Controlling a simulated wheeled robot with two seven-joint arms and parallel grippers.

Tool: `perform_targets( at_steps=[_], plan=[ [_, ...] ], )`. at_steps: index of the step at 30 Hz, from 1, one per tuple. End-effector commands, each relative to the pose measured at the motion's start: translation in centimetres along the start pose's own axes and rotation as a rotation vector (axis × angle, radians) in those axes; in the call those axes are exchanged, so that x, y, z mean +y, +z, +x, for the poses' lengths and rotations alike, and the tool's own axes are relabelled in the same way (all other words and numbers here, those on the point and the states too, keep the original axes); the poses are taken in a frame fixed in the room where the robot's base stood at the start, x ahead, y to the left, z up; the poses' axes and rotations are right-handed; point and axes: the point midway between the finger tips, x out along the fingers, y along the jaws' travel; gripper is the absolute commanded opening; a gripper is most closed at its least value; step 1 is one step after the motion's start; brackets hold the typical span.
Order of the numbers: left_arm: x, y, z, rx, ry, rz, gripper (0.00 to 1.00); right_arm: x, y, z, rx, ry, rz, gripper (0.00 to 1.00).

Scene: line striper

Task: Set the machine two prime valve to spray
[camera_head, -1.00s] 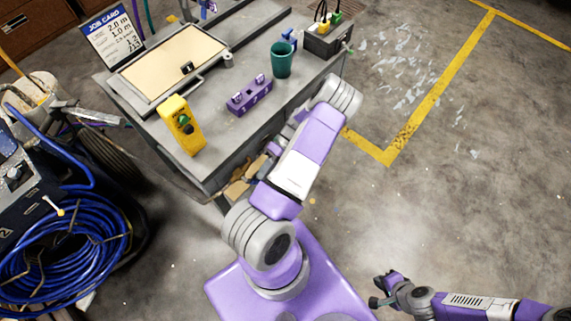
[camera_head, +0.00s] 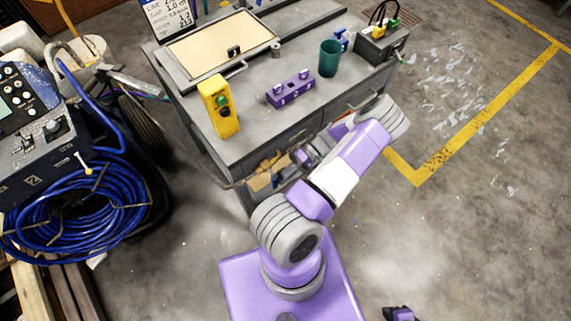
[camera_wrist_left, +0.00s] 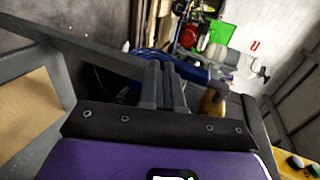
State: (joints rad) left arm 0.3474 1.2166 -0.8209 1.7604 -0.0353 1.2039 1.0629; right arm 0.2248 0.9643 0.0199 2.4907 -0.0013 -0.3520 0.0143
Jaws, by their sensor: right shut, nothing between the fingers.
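Machine two, marked with a 2, stands at the left of the head view with a dark control panel (camera_head: 40,150) and a blue hose coil (camera_head: 75,210). My left gripper (camera_head: 305,155) is beside the workbench front, well right of the machine and partly hidden by my arm. In the left wrist view its fingers (camera_wrist_left: 165,85) are together and empty. My right gripper (camera_head: 391,312) is shut at the bottom edge, mostly cut off.
The grey workbench (camera_head: 245,145) holds a yellow switch box (camera_head: 219,108), a purple block (camera_head: 290,88), a green cup (camera_head: 329,58) and a grey socket box (camera_head: 382,45). A black wheel (camera_head: 140,125) stands between machine and bench. Floor is clear at right.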

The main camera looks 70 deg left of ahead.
Motion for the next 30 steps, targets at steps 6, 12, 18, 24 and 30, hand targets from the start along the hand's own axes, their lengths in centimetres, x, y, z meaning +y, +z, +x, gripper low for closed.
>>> perform_targets(
  at_steps=[6, 12, 18, 24, 30],
  plan=[
    [0.0, 0.1, 0.5, -0.007, -0.006, -0.001, 0.0, 0.0, 0.0, 0.0, 0.0, 0.0, 0.0, 0.0],
    [0.0, 0.1, 0.5, -0.008, -0.008, -0.001, 0.0, 0.0, 0.0, 0.0, 0.0, 0.0, 0.0, 0.0],
    [0.0, 0.1, -1.2, -0.005, -0.005, 0.0, 0.0, -0.1, 0.0, -0.2, 0.0, 0.0, 0.0, 0.0],
    [0.1, 0.1, -4.9, 0.0, 0.0, 0.0, 0.0, -0.3, 0.0, -0.7, 0.0, 0.0, 0.0, 0.0],
    [0.1, 0.1, -7.1, 0.0, -0.001, 0.0, 0.0, -0.3, 0.0, -0.9, 0.0, 0.0, 0.0, 0.0]
  ],
)
